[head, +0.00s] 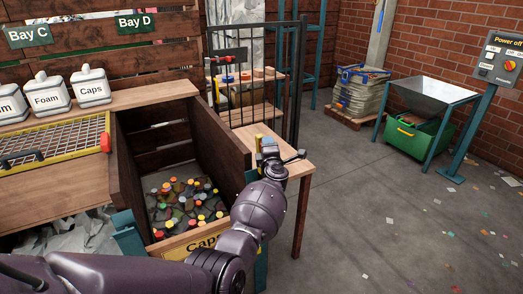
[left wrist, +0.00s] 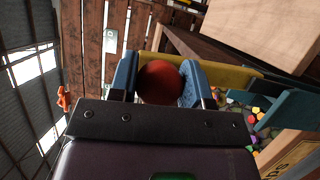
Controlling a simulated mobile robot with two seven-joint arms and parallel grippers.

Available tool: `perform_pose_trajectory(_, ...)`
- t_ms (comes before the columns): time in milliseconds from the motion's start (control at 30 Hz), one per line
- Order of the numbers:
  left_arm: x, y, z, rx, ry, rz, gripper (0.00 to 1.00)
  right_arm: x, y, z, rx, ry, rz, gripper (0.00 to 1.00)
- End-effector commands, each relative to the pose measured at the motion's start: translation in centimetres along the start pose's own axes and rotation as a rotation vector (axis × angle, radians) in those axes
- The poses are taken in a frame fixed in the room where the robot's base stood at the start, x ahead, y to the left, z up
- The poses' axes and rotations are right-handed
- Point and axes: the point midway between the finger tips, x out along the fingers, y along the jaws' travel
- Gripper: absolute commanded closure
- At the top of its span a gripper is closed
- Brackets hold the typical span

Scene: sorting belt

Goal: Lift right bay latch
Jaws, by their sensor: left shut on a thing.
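My left gripper (head: 268,148) is at the wooden ledge (head: 284,158) to the right of the Caps bay. In the left wrist view its blue fingers (left wrist: 160,80) are shut on a dark red round knob (left wrist: 160,83). A yellow bar (left wrist: 228,76) runs just behind the knob; I cannot tell whether the two are joined. In the head view the gripper and wrist hide the knob. No part clearly labelled as a latch shows. My right gripper is not in view.
The Caps bay (head: 202,241) holds many coloured caps between dark wooden walls. A black barred gate (head: 296,95) stands just behind the ledge. A yellow-framed mesh (head: 60,145) lies at left. A green bin (head: 417,137) stands at right.

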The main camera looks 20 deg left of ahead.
Motion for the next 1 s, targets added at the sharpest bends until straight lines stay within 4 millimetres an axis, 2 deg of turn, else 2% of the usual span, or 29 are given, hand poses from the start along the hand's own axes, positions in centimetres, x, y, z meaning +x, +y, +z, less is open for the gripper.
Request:
perform_pose_trajectory(100,0.8,0.1,1.2,0.062,-0.004,-0.026,0.99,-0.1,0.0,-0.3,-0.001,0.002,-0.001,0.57)
perform_pose_trajectory(400,1.9,-0.3,2.7,0.176,-0.002,-0.071,0.99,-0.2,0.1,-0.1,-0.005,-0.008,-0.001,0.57)
perform_pose_trajectory(1000,2.4,-0.6,3.3,0.229,0.001,-0.093,0.99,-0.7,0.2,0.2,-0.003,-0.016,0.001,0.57)
